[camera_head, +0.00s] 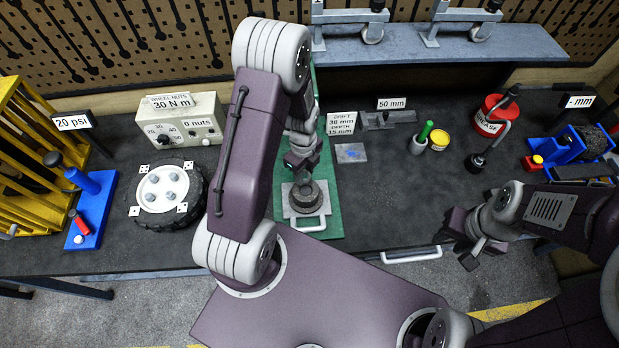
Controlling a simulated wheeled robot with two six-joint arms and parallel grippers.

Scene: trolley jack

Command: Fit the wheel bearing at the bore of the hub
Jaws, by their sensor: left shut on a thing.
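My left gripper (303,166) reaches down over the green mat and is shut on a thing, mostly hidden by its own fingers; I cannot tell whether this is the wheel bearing. Just below it, a dark round part with a raised centre, seemingly the hub (306,200), sits on a grey plate (306,222) with a handle at its front. The bore is hidden, and I cannot tell whether the held thing touches the round part. My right gripper (458,244) is empty and open in front of the bench's front edge, at right.
A wheel (168,194) with several studs and a nut box (180,121) stand at left, beside a blue stand (91,208) and yellow rack.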

